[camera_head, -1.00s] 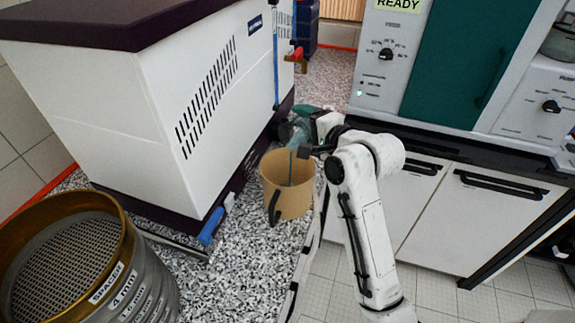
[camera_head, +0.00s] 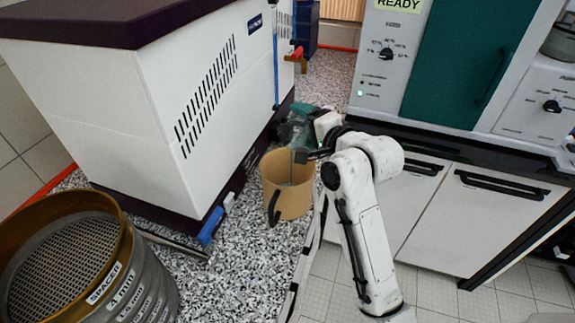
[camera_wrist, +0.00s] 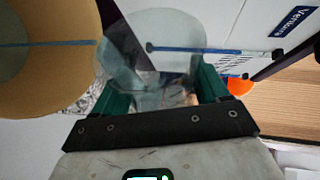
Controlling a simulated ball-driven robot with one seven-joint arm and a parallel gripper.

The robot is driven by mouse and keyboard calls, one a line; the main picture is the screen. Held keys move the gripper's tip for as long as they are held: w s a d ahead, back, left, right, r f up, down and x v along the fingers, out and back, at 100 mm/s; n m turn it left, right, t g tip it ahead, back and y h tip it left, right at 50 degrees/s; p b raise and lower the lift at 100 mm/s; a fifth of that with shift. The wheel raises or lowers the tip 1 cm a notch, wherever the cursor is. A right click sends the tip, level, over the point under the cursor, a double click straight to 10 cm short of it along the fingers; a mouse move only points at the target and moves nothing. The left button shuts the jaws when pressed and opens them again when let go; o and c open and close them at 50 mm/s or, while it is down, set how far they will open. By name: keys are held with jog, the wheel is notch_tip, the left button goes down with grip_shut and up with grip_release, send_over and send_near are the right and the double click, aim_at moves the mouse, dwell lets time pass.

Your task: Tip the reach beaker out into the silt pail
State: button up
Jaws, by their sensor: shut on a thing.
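The reach beaker (camera_head: 292,131) is clear and held tilted beside and above the pail's far rim in the head view. My gripper (camera_head: 308,120) is shut on it. In the wrist view the clear beaker (camera_wrist: 165,38) sits between the green fingers of my gripper (camera_wrist: 162,88), its mouth toward the left. The silt pail (camera_head: 288,192) is tan with a dark handle and stands on the speckled floor below. In the wrist view the pail (camera_wrist: 75,70) fills the left side, with a grey-green patch inside. A thin blue line crosses it to the beaker; I cannot tell if this is liquid.
A large white machine (camera_head: 165,110) with a dark top stands left of the pail. A stack of sieves (camera_head: 140,285) is at front left. A white cabinet (camera_head: 475,215) stands right. Speckled floor (camera_head: 250,255) in front of the pail is clear.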

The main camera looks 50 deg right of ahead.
jog(key=shift+a+r+n+b, duration=0.2)
jog(key=shift+r+n+b, duration=0.1)
jog(key=shift+n, duration=0.2)
dwell(0.5)
